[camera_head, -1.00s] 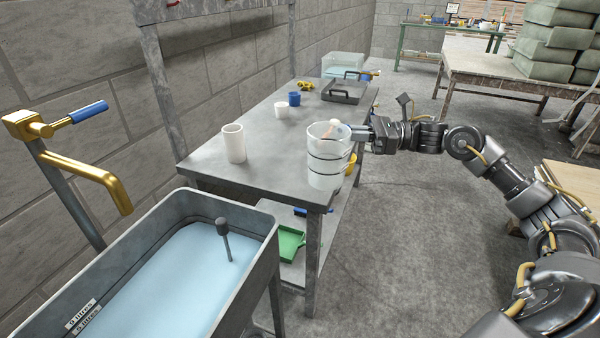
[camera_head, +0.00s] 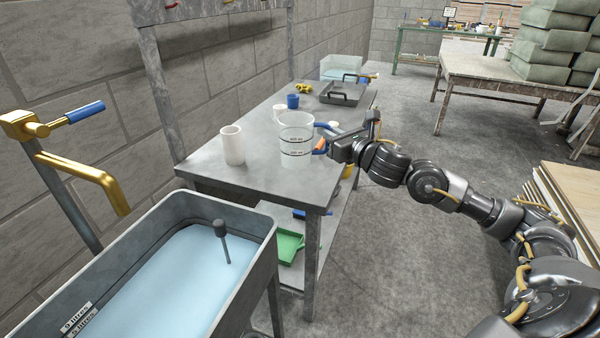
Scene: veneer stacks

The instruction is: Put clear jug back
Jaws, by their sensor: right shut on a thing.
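The clear jug (camera_head: 297,142), a see-through measuring jug with dark marked bands, is upright over the right part of the grey metal table (camera_head: 262,178). Its base looks at or very near the tabletop; I cannot tell whether it touches. My right gripper (camera_head: 328,146) comes in from the right and is shut on the jug at its right side. The grip itself is partly hidden by the gripper. My left gripper is not in view.
A white cylinder (camera_head: 232,145) stands left of the jug. A small white cup (camera_head: 280,110), a blue cup (camera_head: 293,101) and a grey tray (camera_head: 343,97) are farther back. A water-filled trough (camera_head: 262,232) is in front. Bare tabletop lies between cylinder and jug.

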